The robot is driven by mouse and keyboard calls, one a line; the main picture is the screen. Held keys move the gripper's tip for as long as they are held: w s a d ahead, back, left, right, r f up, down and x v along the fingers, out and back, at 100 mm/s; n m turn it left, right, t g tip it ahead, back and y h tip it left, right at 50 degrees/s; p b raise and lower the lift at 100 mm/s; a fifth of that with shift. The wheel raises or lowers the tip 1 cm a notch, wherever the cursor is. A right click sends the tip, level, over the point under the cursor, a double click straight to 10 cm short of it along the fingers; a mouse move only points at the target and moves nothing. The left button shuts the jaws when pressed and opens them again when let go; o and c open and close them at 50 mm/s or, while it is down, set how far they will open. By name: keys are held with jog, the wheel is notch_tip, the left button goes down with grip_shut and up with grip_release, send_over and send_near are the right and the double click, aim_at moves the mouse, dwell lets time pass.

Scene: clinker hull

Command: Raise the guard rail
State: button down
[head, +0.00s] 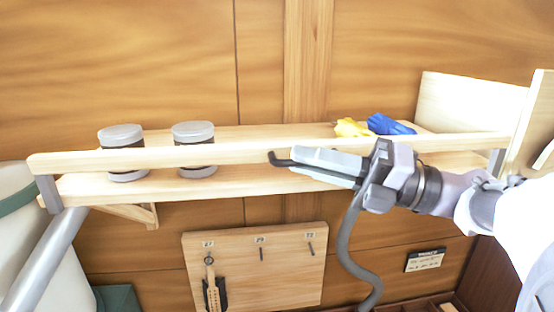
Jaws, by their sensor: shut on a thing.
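The guard rail (230,154) is a long pale wooden bar that runs along the front of the shelf (250,183). In the head view it shows above the shelf's front edge, with a gap between them. Grey end arms (48,193) join it at the left and at the right (495,161). The fingers cover part of the rail there, so the exact contact is hidden.
Two grey-lidded jars (194,155) stand on the shelf behind the rail at left. A yellow cloth (351,128) and a blue cloth (388,125) lie at right. A key board (255,270) hangs below. A grey pole (45,262) is at lower left.

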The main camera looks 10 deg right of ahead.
jog(key=shift+r, duration=0.1)
jog(key=c, duration=1.5)
grip_release()
jog(key=b+v, duration=1.7)
jog(key=b, duration=0.9)
jog(key=shift+d, duration=0.2)
